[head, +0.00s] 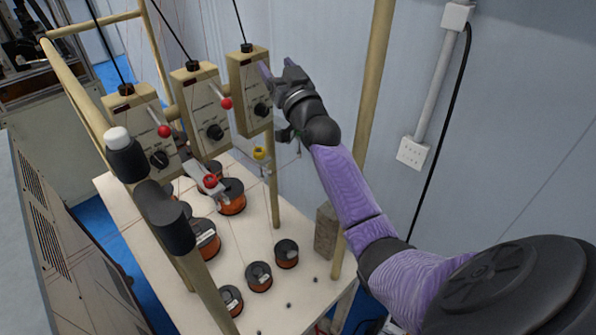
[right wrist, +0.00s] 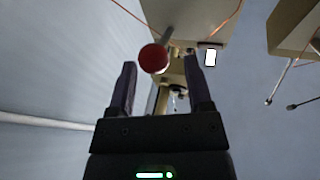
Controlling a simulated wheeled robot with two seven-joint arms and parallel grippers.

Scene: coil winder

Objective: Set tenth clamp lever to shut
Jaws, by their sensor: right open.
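Three beige boxes hang in a row, each with a black knob. Red-ball levers show on the left box (head: 164,131) and the middle box (head: 226,103). My right gripper (head: 277,70) is at the right box (head: 249,95), whose lever is hidden in the head view. In the right wrist view, my right gripper (right wrist: 160,80) is open, with a red ball (right wrist: 152,58) on a thin rod between and just ahead of its fingertips; contact cannot be told. I cannot tell which lever is the tenth. My left gripper is out of view.
Below the boxes, a pale table (head: 278,310) holds several copper wire spools (head: 259,277). Another red-ball lever (head: 210,181) and a yellow ball (head: 259,153) sit under the boxes. A wooden post (head: 372,110) stands right of my right gripper.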

